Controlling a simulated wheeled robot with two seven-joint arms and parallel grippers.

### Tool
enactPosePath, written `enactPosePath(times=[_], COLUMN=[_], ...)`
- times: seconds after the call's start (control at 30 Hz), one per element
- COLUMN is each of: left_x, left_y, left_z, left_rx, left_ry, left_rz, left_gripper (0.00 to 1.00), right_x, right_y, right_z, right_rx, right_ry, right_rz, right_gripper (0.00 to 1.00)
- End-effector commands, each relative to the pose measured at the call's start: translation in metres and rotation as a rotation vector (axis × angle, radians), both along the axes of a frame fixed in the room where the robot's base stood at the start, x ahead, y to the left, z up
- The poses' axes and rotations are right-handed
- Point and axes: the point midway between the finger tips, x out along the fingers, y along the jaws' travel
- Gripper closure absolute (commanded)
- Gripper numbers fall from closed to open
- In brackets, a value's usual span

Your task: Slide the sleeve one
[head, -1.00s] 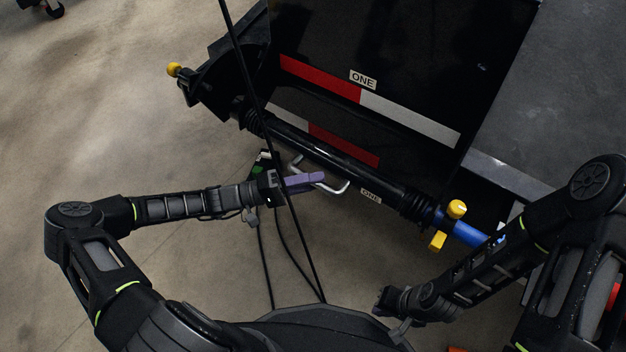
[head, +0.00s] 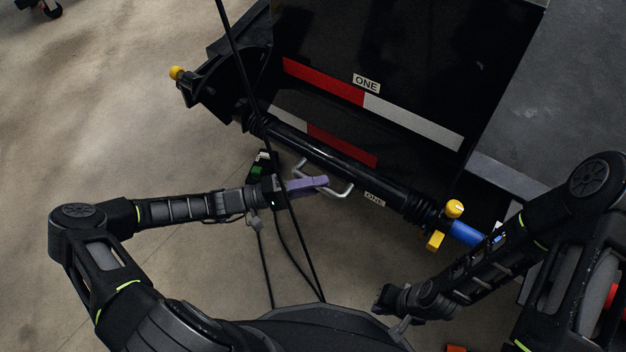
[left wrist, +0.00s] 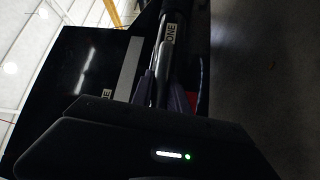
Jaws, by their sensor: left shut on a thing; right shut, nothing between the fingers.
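The sleeve (head: 335,163) is a black tube labelled ONE (head: 374,199), lying slantwise along the trailer end between ribbed black bellows. A silver bar handle (head: 343,192) stands out from its near side; it also shows in the left wrist view (left wrist: 162,62). My left gripper (head: 316,184), with purple fingers, is shut on the handle; in the left wrist view its fingers (left wrist: 165,92) close around the bar. My right gripper (head: 384,299) is shut and empty, low and apart from the sleeve. Its fingertips are hard to make out.
A blue rod (head: 466,233) and yellow knobs (head: 454,208) sit at the sleeve's right end, close to my right forearm. A yellow ball (head: 176,72) tops the left bracket. Black cables (head: 283,190) hang across my left wrist.

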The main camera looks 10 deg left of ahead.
Motion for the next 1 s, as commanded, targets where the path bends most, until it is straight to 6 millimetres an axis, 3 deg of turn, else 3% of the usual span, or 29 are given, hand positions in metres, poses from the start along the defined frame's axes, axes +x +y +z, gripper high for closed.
enactPosePath(times=[0.3,0.63,1.0], left_x=[0.001,0.0,-0.021], left_y=[0.003,0.008,0.057], left_z=[-0.001,-0.001,-0.007], left_rx=[0.001,0.002,0.002], left_ry=[0.001,0.002,0.002], left_rz=[0.005,0.007,0.007], left_gripper=[0.59,0.59,0.59], right_x=[0.0,0.0,-0.002], right_y=[0.0,0.0,0.0], right_z=[0.0,0.001,0.012], right_rx=[0.0,0.0,0.001], right_ry=[0.0,0.0,0.004], right_rz=[0.0,0.0,0.003], right_gripper=[1.0,1.0,1.0])
